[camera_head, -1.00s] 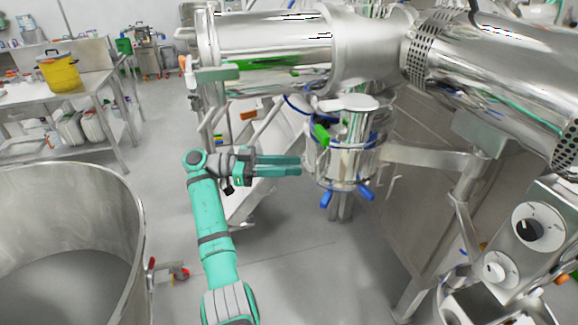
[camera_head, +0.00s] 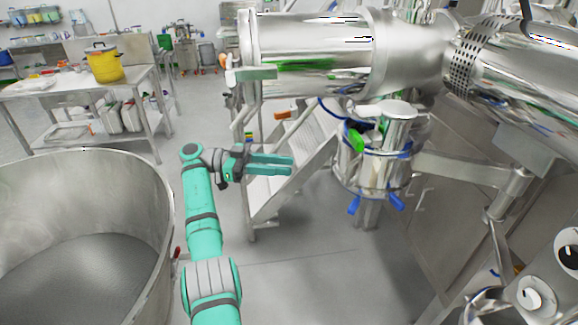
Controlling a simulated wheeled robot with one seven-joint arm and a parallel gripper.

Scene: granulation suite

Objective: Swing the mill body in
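The mill body (camera_head: 376,172) is the upright steel cylinder with blue clamp handles at its lower edge and a green handle on its side. It hangs right of the picture's centre on a steel swing arm (camera_head: 465,170) that reaches it from the right. My gripper (camera_head: 292,165) is left of the mill body, pointing right towards it, with a clear gap between in the picture. Its two green fingers look apart, with nothing between them. The far side of the mill body is hidden.
A large horizontal steel cylinder (camera_head: 310,55) lies above and behind the mill body. Steel steps (camera_head: 290,185) stand behind my gripper. A big open steel bowl (camera_head: 150,215) fills the lower left. A table (camera_head: 30,92) carries a yellow pot (camera_head: 104,66). Floor below my gripper is clear.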

